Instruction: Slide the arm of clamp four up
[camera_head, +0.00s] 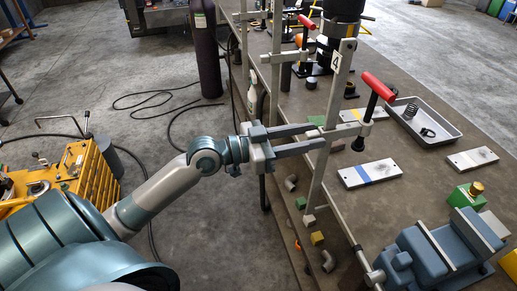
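Clamp four has an upright flat metal bar (335,85) with a "4" label near its top, at the table's left edge. Its sliding arm (350,130) reaches right from the bar over the table, with a screw and a red handle (378,86) at its end. My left gripper (319,137) comes in from the left at the height of the arm. Its two fingers are apart, with a gap between them, and their tips are at the bar where the arm joins it. Whether they touch the arm cannot be told. My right gripper is not in view.
Another clamp (275,60) stands farther back along the same edge. Small blocks and fittings sit on a shelf below. A dark cylinder (206,55) stands on the floor.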

